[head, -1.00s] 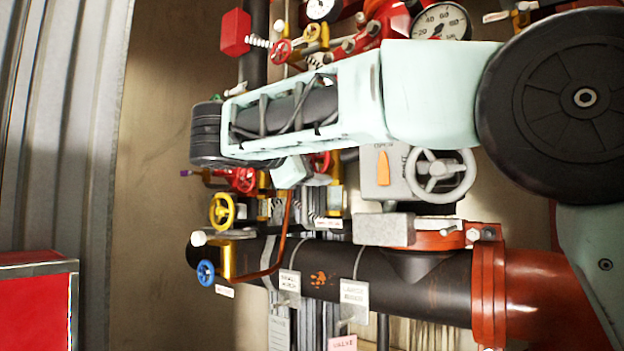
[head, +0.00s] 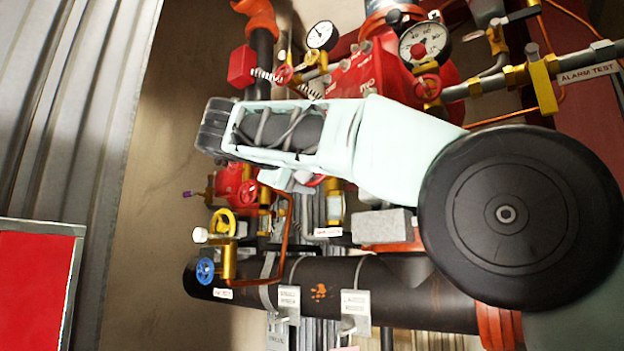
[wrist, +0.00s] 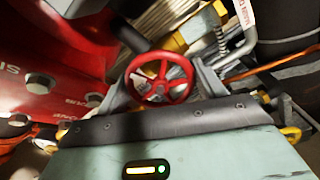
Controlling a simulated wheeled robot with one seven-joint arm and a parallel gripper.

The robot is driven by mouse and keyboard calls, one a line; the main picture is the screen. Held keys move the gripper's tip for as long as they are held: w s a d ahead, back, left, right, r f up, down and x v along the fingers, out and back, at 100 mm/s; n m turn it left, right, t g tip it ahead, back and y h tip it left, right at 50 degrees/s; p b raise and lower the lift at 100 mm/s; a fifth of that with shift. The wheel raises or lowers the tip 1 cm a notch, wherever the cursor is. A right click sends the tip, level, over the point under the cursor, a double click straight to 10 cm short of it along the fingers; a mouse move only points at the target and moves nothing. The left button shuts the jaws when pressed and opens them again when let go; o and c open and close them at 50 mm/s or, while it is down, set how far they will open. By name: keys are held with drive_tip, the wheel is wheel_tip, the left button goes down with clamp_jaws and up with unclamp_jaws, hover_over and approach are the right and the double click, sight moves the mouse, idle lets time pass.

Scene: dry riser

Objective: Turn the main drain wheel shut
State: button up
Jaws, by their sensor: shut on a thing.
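A red handwheel (wrist: 160,80) with spokes is between the grey fingers of my gripper (wrist: 163,84) in the wrist view. The fingers are shut on its rim from both sides. In the head view my arm hides most of the gripper, and a bit of red wheel (head: 316,181) shows just under my wrist. No label naming the main drain is readable on the held wheel.
A red wheel (head: 249,192), a yellow wheel (head: 223,222) and a blue wheel (head: 205,271) are left of and below my wrist. A thick black pipe (head: 400,290) runs below. Gauges (head: 425,44) and red pipework are above. A red box (head: 35,285) stands at left.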

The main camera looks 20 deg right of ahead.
drive_tip(key=shift+f+m+b, duration=0.15)
drive_tip(key=shift+m+b, duration=0.3)
drive_tip(key=shift+m, duration=0.35)
drive_tip(key=o, duration=1)
drive_tip(key=p+v, duration=0.1)
drive_tip(key=v, duration=1.6)
drive_tip(key=shift+s+a, duration=0.15)
drive_tip(key=shift+a, duration=0.05)
